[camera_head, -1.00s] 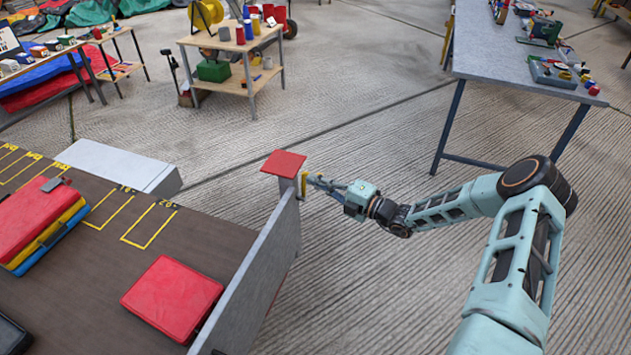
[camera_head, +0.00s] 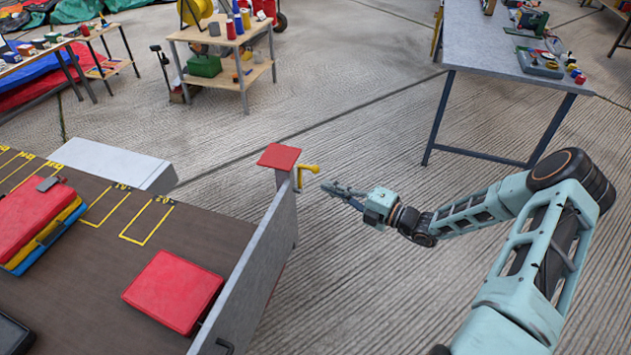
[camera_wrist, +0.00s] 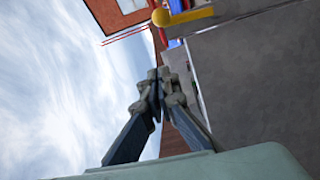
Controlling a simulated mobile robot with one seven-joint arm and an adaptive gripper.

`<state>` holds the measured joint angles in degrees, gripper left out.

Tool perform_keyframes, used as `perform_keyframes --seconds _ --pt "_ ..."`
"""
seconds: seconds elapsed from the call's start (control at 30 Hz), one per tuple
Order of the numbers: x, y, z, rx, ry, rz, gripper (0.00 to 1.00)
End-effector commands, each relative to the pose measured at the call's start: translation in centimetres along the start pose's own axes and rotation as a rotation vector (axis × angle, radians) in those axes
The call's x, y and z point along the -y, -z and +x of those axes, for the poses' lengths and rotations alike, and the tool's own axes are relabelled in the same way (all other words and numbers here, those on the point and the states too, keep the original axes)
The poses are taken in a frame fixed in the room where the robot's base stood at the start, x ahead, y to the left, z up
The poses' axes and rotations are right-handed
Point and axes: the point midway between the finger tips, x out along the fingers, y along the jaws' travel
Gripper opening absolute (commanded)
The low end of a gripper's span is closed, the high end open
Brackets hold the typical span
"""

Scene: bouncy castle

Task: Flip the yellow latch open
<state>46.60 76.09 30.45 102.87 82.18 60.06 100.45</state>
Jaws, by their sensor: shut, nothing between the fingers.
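The yellow latch (camera_head: 306,172) is a small bent bar on the outer side of a grey panel, near the post with a red square top. Its free arm sticks out to the right, away from the panel. In the wrist view the yellow latch (camera_wrist: 182,16) shows at the top, with a round knob at its left end. My gripper (camera_head: 326,186) is just right of the latch and a little lower, apart from it. In the wrist view my gripper (camera_wrist: 157,75) has its fingertips together with nothing between them.
The grey panel (camera_head: 248,275) stands along the right edge of a brown surface (camera_head: 100,275). A red pad (camera_head: 173,292) lies on that surface. A grey table (camera_head: 490,45) stands behind my arm. The floor right of the panel is clear.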

Motion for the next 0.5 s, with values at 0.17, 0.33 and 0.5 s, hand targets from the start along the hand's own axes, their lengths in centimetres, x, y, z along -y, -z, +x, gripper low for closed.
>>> perform_keyframes --seconds 0.17,0.33,0.5 --pt "0.0 0.0 -1.9 0.0 0.001 0.001 0.0" --pt "-0.1 0.0 -2.3 -0.001 0.0 0.001 0.0" --pt "-0.1 0.0 -2.3 -0.001 0.0 0.001 0.0"
